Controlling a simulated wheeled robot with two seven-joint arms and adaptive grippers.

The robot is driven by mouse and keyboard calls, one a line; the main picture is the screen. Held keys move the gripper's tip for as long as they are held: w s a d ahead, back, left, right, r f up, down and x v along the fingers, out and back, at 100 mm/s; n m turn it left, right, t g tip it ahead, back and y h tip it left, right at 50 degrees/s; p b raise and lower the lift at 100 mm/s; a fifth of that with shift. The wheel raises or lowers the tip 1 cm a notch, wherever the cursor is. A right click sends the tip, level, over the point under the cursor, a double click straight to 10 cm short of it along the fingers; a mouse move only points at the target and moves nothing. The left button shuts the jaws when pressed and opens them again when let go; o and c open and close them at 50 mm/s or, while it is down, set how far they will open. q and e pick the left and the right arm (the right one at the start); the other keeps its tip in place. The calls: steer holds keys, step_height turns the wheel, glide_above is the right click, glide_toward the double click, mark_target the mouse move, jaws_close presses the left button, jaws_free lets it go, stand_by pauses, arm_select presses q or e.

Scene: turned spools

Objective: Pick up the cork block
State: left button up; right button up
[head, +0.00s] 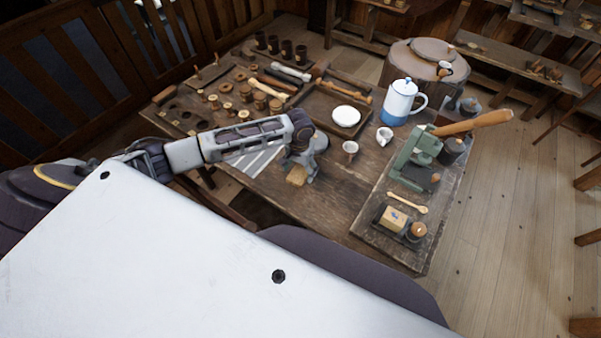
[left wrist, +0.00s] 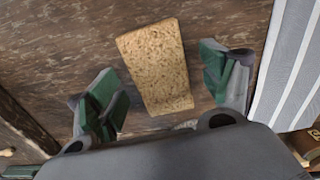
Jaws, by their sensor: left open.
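The cork block (left wrist: 157,65) is a tan, speckled rectangular slab lying on the dark wooden table. In the left wrist view it sits between the two green-padded fingers of my left gripper (left wrist: 165,90), with a gap on each side. In the head view the cork block (head: 296,176) shows near the table's front edge, just below my left gripper (head: 299,169). My left gripper is open, points down and holds nothing. Its wrist hides part of the table behind it. My right gripper is not in view.
A striped cloth (head: 250,160) lies to the left of the block. A green press (head: 413,155) stands to the right. Bare table lies between the block and the press.

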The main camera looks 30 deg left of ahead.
mark_target(300, 172)
arm_select(q)
steer(key=shift+f, duration=0.85)
steer(key=c, duration=1.1)
steer(key=shift+o, duration=0.2)
steer(key=shift+r, duration=0.15)
step_height(300, 172, up, 10)
